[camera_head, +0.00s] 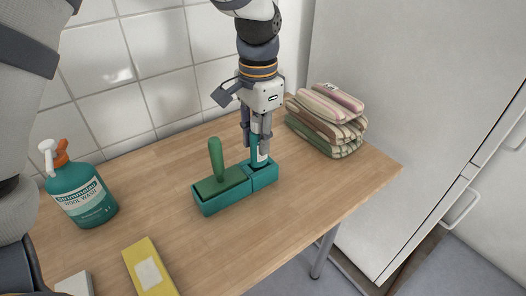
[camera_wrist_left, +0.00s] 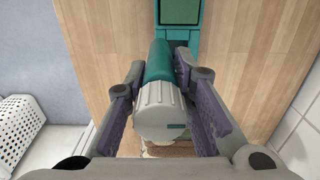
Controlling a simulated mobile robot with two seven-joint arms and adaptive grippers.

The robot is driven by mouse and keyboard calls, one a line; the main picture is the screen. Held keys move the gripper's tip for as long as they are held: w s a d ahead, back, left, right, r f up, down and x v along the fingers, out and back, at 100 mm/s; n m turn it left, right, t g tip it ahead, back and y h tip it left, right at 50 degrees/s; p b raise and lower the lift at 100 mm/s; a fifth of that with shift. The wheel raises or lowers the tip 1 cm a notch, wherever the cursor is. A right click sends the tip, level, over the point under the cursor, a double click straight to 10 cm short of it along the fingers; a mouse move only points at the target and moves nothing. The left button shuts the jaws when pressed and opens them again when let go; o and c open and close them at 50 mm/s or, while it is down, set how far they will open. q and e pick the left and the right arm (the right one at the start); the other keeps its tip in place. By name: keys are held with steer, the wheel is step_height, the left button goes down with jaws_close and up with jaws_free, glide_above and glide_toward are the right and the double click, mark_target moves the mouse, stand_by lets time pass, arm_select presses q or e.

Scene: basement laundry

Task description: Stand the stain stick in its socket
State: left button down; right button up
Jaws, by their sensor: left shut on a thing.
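The stain stick (camera_head: 259,151) is a teal tube with a pale grey cap, the cap showing in the left wrist view (camera_wrist_left: 160,108). My left gripper (camera_head: 257,138) points down from above and is shut on the stick, with fingers on both sides of it. The stick looks roughly upright over the right part of the teal holder (camera_head: 222,201), where the socket is. Its lower end meets the holder's rim in the head view; I cannot tell how far inside it is. The socket opening is largely hidden. The holder also shows in the left wrist view (camera_wrist_left: 180,34). My right gripper is not in view.
A green block with an upright handle (camera_head: 216,160) sits in the holder's left part. Folded towels (camera_head: 328,122) lie behind right. A teal spray bottle (camera_head: 80,192) and a yellow box (camera_head: 149,268) are at left. The wooden table (camera_head: 310,205) is clear at front right.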

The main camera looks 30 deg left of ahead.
mark_target(258, 152)
arm_select(q)
steer(key=w+f, duration=0.1)
steer(key=w+a+f, duration=0.1)
steer(key=shift+a+f, duration=0.2)
steer(key=shift+f, duration=0.1)
steer(key=shift+w+a+f+b, duration=0.15)
steer(key=shift+f+b, duration=0.25)
steer(key=shift+f, duration=1.3)
steer(key=shift+f, duration=0.2)
steer(key=c, duration=1.4)
jaws_free()
steer(key=shift+o, duration=0.2)
step_height(258, 152, up, 12)
steer(key=p, duration=0.1)
steer(key=shift+r, duration=0.25)
